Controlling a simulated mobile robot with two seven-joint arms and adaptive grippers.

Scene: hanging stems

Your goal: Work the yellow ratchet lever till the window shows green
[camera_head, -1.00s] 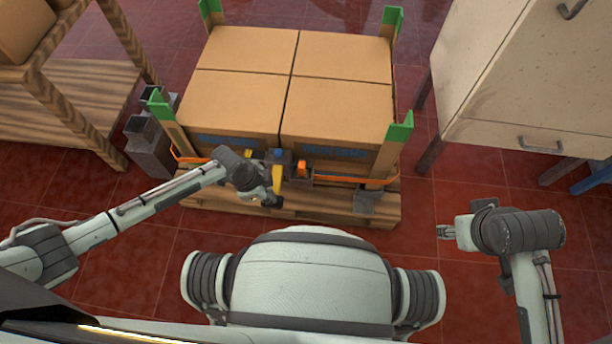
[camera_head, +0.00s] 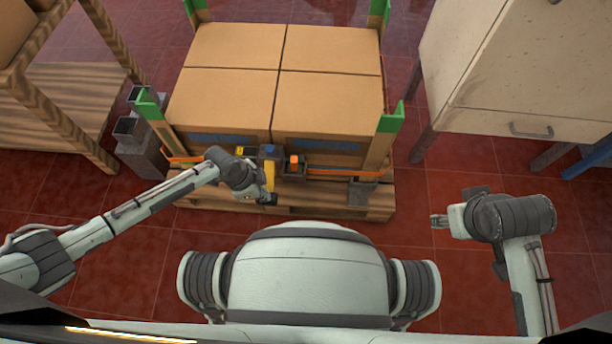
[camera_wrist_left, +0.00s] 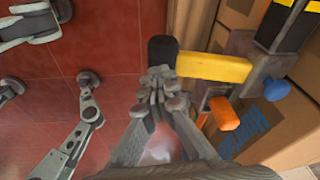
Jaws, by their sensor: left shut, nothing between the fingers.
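The yellow lever (camera_head: 270,174) stands out from a grey ratchet on the orange strap at the front of the boxes. In the left wrist view the yellow lever (camera_wrist_left: 213,67) ends in a black grip (camera_wrist_left: 162,50). My left gripper (camera_wrist_left: 160,84) is shut and empty, its fingertips right beside that grip; whether they touch is unclear. The head view shows my left gripper (camera_head: 266,198) at the lever's near end. A blue knob (camera_wrist_left: 277,90) and an orange piece (camera_wrist_left: 225,114) sit by the ratchet. My right gripper (camera_head: 438,221) hangs away at the right.
The cardboard boxes (camera_head: 235,55) stand on a wooden pallet (camera_head: 320,208) with green-topped corner posts. A wooden shelf (camera_head: 65,110) is at the left, a pale cabinet (camera_head: 500,75) at the right. The red tiled floor between pallet and cabinet is free.

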